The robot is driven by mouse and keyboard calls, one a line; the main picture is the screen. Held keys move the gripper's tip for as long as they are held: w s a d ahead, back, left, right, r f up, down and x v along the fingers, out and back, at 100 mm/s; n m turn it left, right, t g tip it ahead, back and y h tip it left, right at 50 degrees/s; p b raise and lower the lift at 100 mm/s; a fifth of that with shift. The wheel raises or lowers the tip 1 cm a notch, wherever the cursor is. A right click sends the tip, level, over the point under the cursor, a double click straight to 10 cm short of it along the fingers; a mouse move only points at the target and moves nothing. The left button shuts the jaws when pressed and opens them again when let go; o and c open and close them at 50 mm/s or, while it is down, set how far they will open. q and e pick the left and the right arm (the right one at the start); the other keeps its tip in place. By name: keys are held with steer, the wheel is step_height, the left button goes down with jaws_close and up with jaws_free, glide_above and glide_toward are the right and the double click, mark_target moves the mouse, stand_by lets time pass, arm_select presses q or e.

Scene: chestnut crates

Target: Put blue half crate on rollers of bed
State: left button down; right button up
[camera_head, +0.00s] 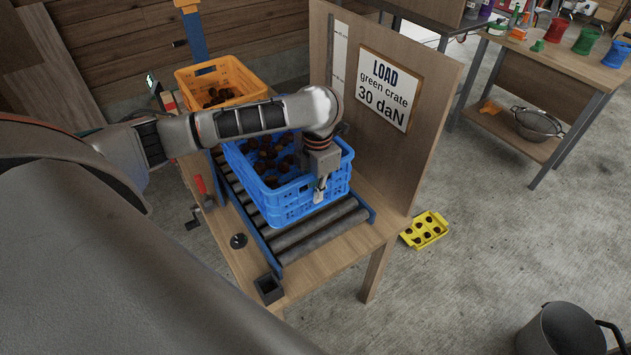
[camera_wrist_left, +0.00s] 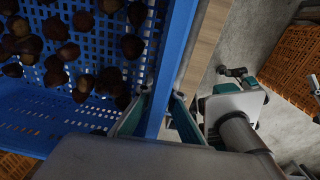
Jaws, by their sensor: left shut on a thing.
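The blue half crate (camera_head: 290,208), holding many brown chestnuts, is upright over the rollers of the bed (camera_head: 320,232). Its front wall seems to show two tiers; I cannot tell whether these are two stacked crates. Whether its underside fully touches the rollers is hidden. My left gripper (camera_head: 320,190) comes down at the crate's near right side. In the left wrist view its fingers (camera_wrist_left: 156,112) are shut on the blue rim (camera_wrist_left: 168,60), one on each side of the wall.
An upright board (camera_head: 398,150) with a load sign borders the bed's right side. An orange crate (camera_head: 250,78) of chestnuts stands behind. A red-handled lever (camera_head: 201,186) is at the left. Front rollers are bare. A yellow tray (camera_head: 426,230) lies on the floor.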

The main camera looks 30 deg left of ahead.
mark_target(315, 209)
arm_select(q)
steer(key=shift+w+a+f, duration=0.1)
steer(key=shift+w+f, duration=0.05)
steer(key=shift+f, duration=1.7)
steer(key=c, duration=2.2)
jaws_free()
steer(key=shift+s+f, duration=0.1)
steer(key=shift+s, duration=0.1)
steer(key=shift+o, duration=0.2)
steer(key=r, duration=1.1)
steer(key=shift+d, duration=0.3)
steer(key=shift+r, duration=0.55)
